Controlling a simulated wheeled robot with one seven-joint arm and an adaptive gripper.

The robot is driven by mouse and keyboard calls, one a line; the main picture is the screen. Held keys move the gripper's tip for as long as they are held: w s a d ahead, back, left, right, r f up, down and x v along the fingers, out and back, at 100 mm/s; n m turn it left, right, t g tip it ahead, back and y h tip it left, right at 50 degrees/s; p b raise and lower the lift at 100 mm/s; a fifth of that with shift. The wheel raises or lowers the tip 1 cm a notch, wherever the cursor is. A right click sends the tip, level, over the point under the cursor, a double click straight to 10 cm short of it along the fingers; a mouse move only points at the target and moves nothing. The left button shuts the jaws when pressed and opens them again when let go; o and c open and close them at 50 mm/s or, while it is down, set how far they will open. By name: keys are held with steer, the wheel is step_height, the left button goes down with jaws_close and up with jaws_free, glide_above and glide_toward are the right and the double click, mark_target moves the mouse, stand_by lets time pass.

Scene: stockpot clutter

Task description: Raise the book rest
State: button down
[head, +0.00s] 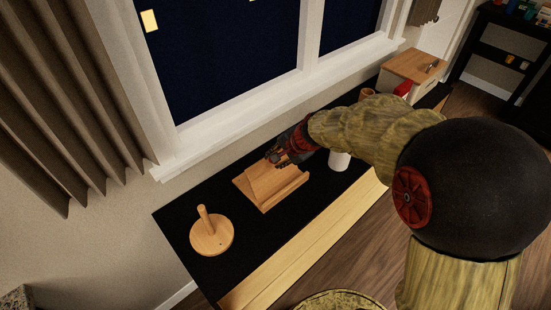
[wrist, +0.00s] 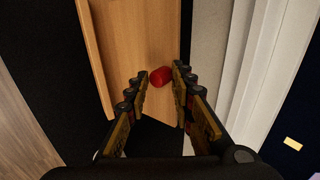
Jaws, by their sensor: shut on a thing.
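The book rest (head: 270,188), a pale wooden board with a raised front lip, sits on the black counter. In the wrist view the board (wrist: 135,45) runs behind my gripper (wrist: 161,74), and a small red knob (wrist: 161,77) sits between the two fingertips. My gripper is shut on this red knob. I cannot tell whether the knob is fixed to the book rest. My fingers hide part of the board's back edge in the head view.
A round wooden stand with an upright peg (head: 211,235) is left of the book rest. A white cylinder (head: 339,161) stands to the right, partly behind my arm. A wooden-topped box (head: 415,66) is farther along. The window sill (head: 240,115) borders the counter's back.

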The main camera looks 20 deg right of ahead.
steer(key=shift+s+d+f+g, duration=0.15)
steer(key=shift+s+f, duration=0.2)
steer(key=shift+f, duration=0.25)
steer(key=shift+s+a+f+g, duration=0.15)
steer(key=shift+s+f, duration=0.2)
steer(key=shift+f, duration=0.25)
steer(key=c, duration=1.7)
jaws_free()
steer(key=shift+d, duration=0.2)
steer(key=shift+w, duration=0.1)
steer(key=v, duration=1.2)
steer(key=shift+w+r, duration=0.15)
steer(key=shift+r, duration=0.3)
steer(key=s+a+r+n, duration=0.1)
steer(key=s+r+n, duration=0.1)
steer(key=s+n, duration=0.2)
steer(key=s+a+r+n+h, duration=0.1)
steer(key=s+n, duration=0.3)
steer(key=s, duration=0.5)
steer(key=s+a+r+n+h, duration=0.1)
steer(key=s+a+r+n, duration=0.1)
steer(key=s+n, duration=0.3)
steer(key=shift+s+a+r, duration=0.1)
steer(key=shift+s+r, duration=0.25)
steer(key=shift+s, duration=0.25)
steer(key=shift+s+r, duration=0.35)
steer(key=shift+s, duration=0.25)
